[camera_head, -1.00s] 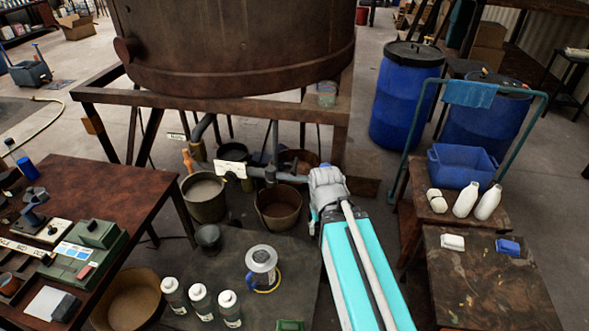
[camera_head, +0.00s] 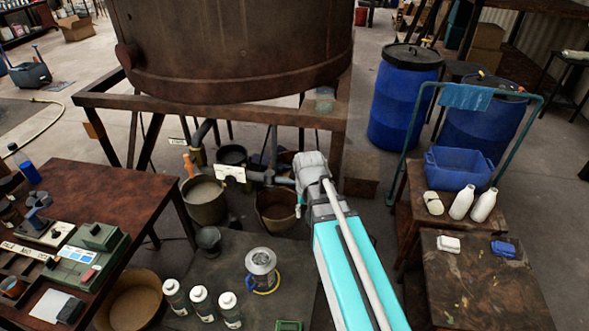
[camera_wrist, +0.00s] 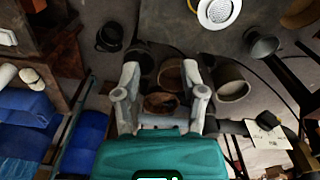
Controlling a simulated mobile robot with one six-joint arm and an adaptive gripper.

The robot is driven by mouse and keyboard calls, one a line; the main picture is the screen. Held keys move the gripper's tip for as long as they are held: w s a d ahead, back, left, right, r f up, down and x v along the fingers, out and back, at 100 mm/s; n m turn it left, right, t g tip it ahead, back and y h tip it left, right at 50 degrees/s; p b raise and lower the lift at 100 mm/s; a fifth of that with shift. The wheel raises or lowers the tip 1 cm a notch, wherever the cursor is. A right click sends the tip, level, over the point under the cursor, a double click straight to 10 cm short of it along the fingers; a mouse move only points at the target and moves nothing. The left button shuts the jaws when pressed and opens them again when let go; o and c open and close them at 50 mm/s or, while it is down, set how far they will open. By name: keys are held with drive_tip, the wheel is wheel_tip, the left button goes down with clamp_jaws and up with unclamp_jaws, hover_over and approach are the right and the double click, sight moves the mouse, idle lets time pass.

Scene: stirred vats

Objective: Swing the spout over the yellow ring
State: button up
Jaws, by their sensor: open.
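The spout looks like the grey horizontal pipe (camera_head: 262,177) under the rusty vat, with a white tag at its left. It also shows at the right of the wrist view (camera_wrist: 235,127). My gripper (camera_head: 300,200) is at the right end of this pipe. In the wrist view my gripper (camera_wrist: 160,72) has its two fingers apart with nothing held, above a brown bucket. The right finger is close to the pipe's end; I cannot tell whether they touch. A yellow curve (camera_head: 264,292) shows at the base of a white-topped canister; I cannot tell whether it is the yellow ring.
A grey bucket (camera_head: 204,203) and a brown bucket (camera_head: 277,210) stand below the pipe, with others behind. The vat's frame (camera_head: 230,111) runs above. White bottles stand on the low front surface. A workbench (camera_head: 105,200) is left; blue barrels (camera_head: 404,95) are right.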

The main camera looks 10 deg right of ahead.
sight(293, 168)
drive_tip(key=w+r+m+p, duration=0.2)
drive_tip(key=w+r+p, duration=0.2)
drive_tip(key=w, duration=0.7)
drive_tip(key=w+r+m+p, duration=0.3)
drive_tip(key=w+r+p, duration=0.2)
drive_tip(key=w, duration=0.6)
drive_tip(key=shift+r, duration=0.6)
drive_tip(key=shift+f, duration=0.25)
wheel_tip(293, 168, down, 13)
drive_tip(key=b, duration=1.3)
drive_tip(key=shift+f+b, duration=0.15)
drive_tip(key=shift+b, duration=0.25)
clamp_jaws()
